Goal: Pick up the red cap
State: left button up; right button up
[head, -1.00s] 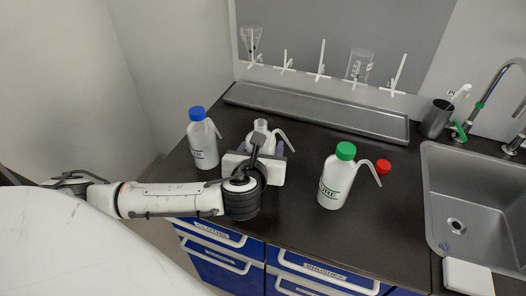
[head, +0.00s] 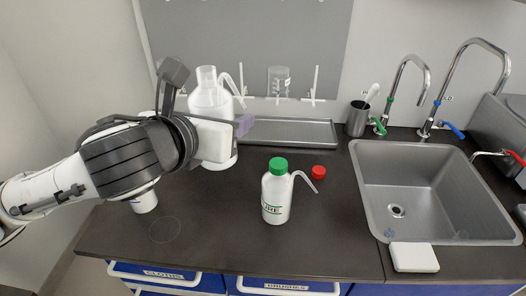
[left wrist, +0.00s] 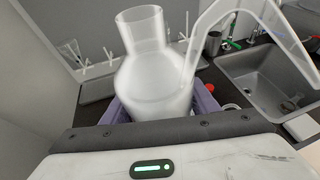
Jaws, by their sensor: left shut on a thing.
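The red cap (head: 318,172) lies on the dark counter, just behind and to the right of the green-capped bottle (head: 276,195). The red cap also shows small in the left wrist view (left wrist: 210,87). My left gripper (head: 238,127) is shut on a white open-necked bottle (head: 208,98) with a bent spout, held upright above the counter. In the left wrist view the same bottle (left wrist: 155,75) stands between the purple finger pads, its mouth open with no cap. The red cap is apart from my left gripper, to its right. My right gripper is not in view.
Another white bottle (head: 145,202) stands at the left, mostly hidden by my arm. A metal tray (head: 290,131) lies along the back wall, and a sink (head: 400,205) is at the right. A dark cup (head: 357,120) stands at the back.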

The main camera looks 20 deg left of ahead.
aim_at(318, 172)
jog(key=u, duration=2.6)
jog(key=k, duration=1.85)
jog(key=z, duration=0.95)
